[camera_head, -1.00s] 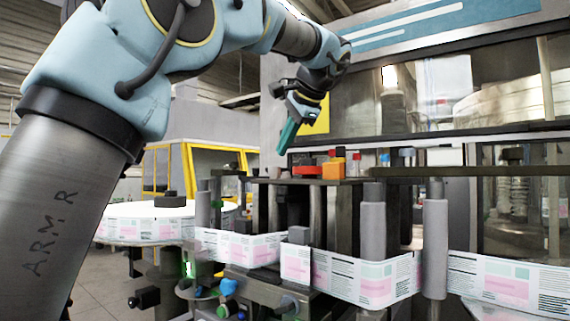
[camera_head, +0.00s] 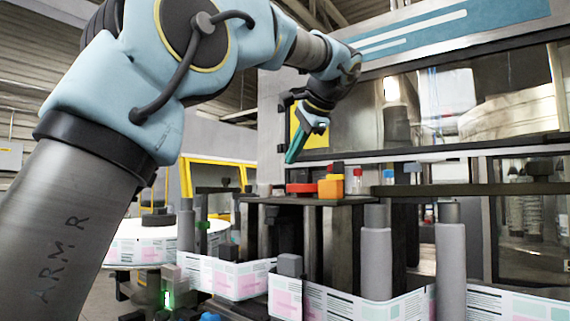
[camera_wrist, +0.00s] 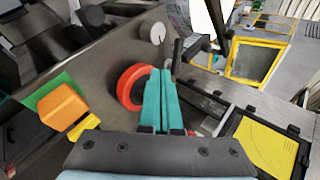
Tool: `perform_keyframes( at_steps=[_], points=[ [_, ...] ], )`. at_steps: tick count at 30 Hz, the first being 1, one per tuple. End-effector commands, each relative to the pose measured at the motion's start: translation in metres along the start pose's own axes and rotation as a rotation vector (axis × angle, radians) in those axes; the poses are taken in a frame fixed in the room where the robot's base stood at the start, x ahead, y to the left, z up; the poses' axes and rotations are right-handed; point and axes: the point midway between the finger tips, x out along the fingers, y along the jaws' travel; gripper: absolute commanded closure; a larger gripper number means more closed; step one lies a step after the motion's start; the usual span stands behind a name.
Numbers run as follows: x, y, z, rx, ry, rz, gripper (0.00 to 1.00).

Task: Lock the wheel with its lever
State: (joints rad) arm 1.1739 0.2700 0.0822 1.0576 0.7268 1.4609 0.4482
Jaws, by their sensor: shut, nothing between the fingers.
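A red wheel-like ring (camera_head: 301,188) with a dark centre lies on the dark top plate of the labeller; it also shows in the wrist view (camera_wrist: 132,86). My gripper (camera_head: 291,158) is shut and empty, its teal fingers pointing down above the red ring. In the wrist view the fingertips (camera_wrist: 161,73) overlap the ring's right edge; I cannot tell whether they touch it, but in the head view they look apart. An orange block (camera_head: 331,188) sits beside the ring, with a yellow piece under it in the wrist view. I cannot tell which part is the lever.
Small capped bottles (camera_head: 357,178) stand right of the block. A white knob (camera_wrist: 158,33) and a thin black post (camera_wrist: 177,55) stand near the ring. Grey rollers (camera_head: 376,255) carry the label web (camera_head: 240,278) in front. A label reel (camera_head: 140,246) lies at left.

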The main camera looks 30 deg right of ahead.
Motion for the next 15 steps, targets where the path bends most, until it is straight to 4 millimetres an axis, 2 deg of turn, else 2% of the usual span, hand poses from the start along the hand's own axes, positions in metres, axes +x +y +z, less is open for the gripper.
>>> perform_keyframes(
  at_steps=[13, 15],
  points=[
    [0.088, -0.001, 0.002, 0.000, -0.005, 0.002, 1.00],
    [0.095, -0.011, 0.001, -0.002, -0.003, 0.001, 1.00]
  ],
)
